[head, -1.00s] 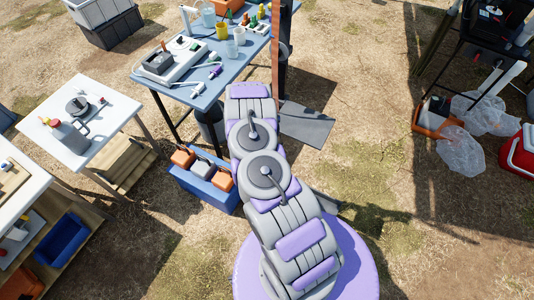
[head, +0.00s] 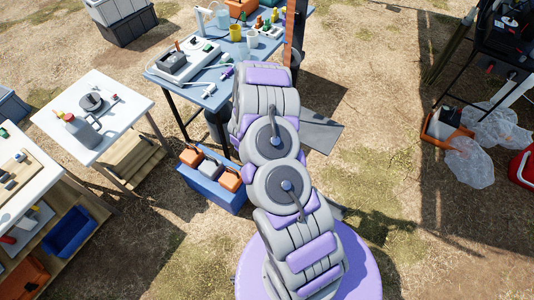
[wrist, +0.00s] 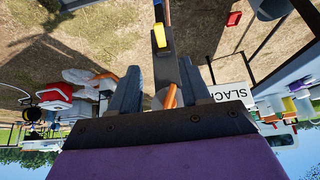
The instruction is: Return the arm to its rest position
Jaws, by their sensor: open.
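My arm (head: 285,190) stands in the middle of the head view, its grey and purple links stacked up over the round purple base. My gripper (wrist: 160,82) does not show in the head view. In the wrist view its two dark fingers stand apart, and the gripper is open. A grey post with a yellow part (wrist: 160,35) and an orange piece (wrist: 170,97) show between the fingers. I cannot tell how far off they are, and nothing is visibly gripped. The wrist view is upside down, with sky along its bottom.
A blue table (head: 215,103) with instruments and cups stands behind my arm. A blue crate (head: 213,193) with orange-topped containers is close on the left. White tables (head: 135,112) stand farther left. An orange box (head: 447,130) and clear bags are at right. Bare ground lies between.

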